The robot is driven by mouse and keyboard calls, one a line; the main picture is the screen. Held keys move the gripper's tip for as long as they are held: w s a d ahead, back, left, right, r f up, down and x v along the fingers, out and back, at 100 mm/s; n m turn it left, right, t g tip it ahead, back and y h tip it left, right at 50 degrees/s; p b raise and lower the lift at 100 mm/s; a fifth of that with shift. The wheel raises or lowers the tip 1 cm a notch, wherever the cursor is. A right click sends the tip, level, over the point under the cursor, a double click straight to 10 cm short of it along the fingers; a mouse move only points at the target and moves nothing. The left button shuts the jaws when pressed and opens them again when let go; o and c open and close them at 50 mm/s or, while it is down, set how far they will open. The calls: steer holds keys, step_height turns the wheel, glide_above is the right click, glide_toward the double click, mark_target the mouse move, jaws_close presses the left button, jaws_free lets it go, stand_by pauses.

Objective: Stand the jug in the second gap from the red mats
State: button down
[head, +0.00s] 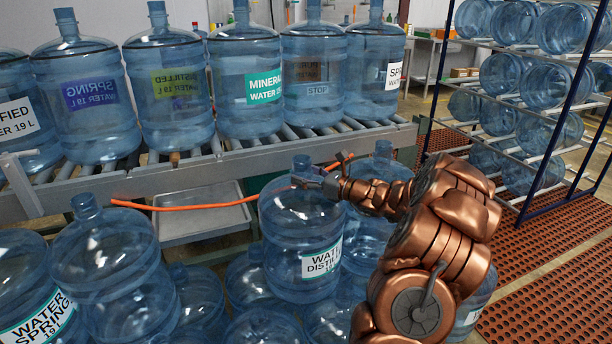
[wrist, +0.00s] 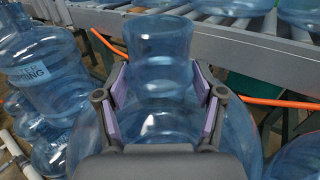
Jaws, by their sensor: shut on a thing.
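The jug (head: 300,225), clear blue with a white and green distilled water label, is upright in front of the conveyor, among the lower jugs. My gripper (head: 318,180) is shut around its neck. In the wrist view, the purple pads of my gripper (wrist: 162,88) sit on both sides of the jug's neck (wrist: 160,50). Whether its base is clear of what is below cannot be told. The roller conveyor (head: 250,160) carries a row of jugs, including a mineral one (head: 247,105) and a spring one (head: 376,85) near the right end. The red mats (head: 545,255) lie at right.
Several jugs crowd the lower left and middle, such as a spring one (head: 110,255). An orange hose (head: 210,207) runs in front of the conveyor above a grey tray (head: 205,215). A jug rack (head: 555,95) stands at right. Spaces between the conveyor jugs look narrow from here.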

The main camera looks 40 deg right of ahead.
steer(key=shift+c, duration=0.6)
jaws_free()
steer(key=shift+f, duration=0.1)
